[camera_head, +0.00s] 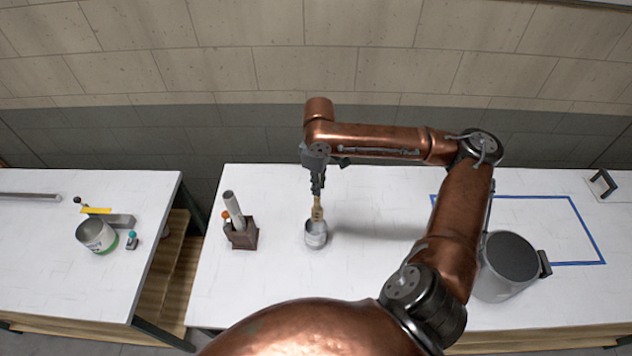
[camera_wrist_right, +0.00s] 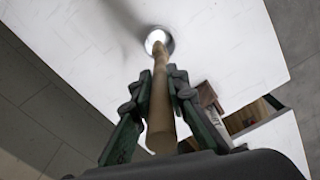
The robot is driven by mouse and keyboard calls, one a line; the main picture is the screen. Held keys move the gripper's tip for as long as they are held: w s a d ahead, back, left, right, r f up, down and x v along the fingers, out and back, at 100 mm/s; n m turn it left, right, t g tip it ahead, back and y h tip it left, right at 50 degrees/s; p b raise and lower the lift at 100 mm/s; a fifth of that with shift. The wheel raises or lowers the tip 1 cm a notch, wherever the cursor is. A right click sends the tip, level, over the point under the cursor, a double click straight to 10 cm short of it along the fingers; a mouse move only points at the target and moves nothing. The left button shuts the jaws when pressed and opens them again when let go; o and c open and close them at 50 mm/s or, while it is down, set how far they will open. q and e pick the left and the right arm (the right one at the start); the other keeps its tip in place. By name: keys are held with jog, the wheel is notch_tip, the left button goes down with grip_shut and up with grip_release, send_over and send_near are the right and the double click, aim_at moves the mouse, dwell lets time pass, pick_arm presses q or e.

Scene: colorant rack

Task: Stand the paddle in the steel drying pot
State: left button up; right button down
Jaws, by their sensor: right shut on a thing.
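My right gripper (camera_head: 317,190) points down and is shut on the wooden paddle (camera_head: 317,212). It hangs over the small steel drying pot (camera_head: 316,240), which stands upright on the white table. The paddle is about upright, and its lower end meets the pot's mouth. I cannot tell how deep it reaches or whether it touches the pot. In the right wrist view the paddle (camera_wrist_right: 161,105) runs between the fingers (camera_wrist_right: 162,85) towards the pot's bright round mouth (camera_wrist_right: 157,40). My left gripper is not in view.
A brown block holder (camera_head: 243,238) with a grey cylinder and an orange-topped item stands left of the pot. A large grey pot (camera_head: 496,287) stands at the right by a blue outline (camera_head: 585,228). An open can (camera_head: 95,238) stands on the left table, across a gap.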

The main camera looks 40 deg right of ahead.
aim_at(316, 206)
jog(key=f+b, duration=0.1)
jog(key=b, duration=0.1)
jog(key=f+b, duration=0.1)
jog(key=f, duration=0.1)
jog(key=shift+w+f+b, duration=0.1)
jog(key=shift+w+b, duration=0.2)
jog(key=shift+b, duration=0.1)
jog(key=shift+w+f, duration=0.1)
jog(key=shift+f, duration=0.15)
jog(key=shift+w+f, duration=0.2)
jog(key=shift+f, duration=0.4)
jog(key=shift+s+f, duration=0.2)
jog(key=shift+f, duration=1)
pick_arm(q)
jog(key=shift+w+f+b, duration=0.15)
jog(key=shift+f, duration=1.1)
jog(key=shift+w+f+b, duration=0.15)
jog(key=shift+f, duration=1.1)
pick_arm(e)
jog(key=shift+w+f, duration=0.1)
jog(key=shift+f, duration=2.6)
